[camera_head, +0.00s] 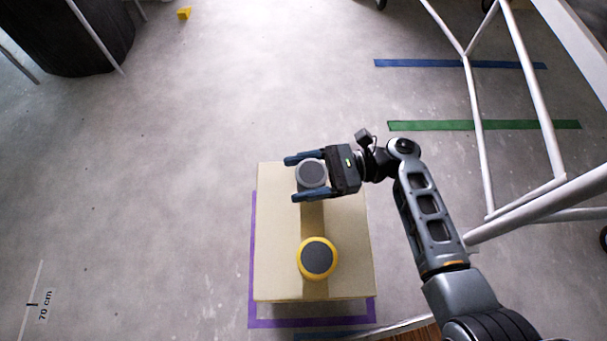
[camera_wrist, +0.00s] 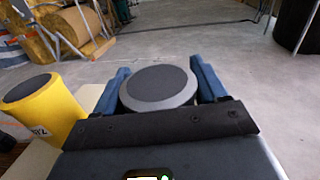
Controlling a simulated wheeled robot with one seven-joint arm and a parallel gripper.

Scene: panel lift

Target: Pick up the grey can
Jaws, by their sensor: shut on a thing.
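The grey can (camera_head: 312,174), with a dark round top, stands at the far part of a cardboard box (camera_head: 275,275) in the head view. My gripper (camera_head: 291,178) reaches in from the right, with one blue finger on each side of the can. In the wrist view the can (camera_wrist: 158,88) sits between the two blue fingers (camera_wrist: 160,80), and the gripper is shut on it. The can's lower part is hidden by the gripper body. Whether it is lifted off the box, I cannot tell.
A yellow can (camera_head: 318,258) stands on the same box, nearer the front; it also shows in the wrist view (camera_wrist: 48,112). Purple tape (camera_head: 252,235) outlines the box on the floor. A white metal frame (camera_head: 478,120) stands at the right.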

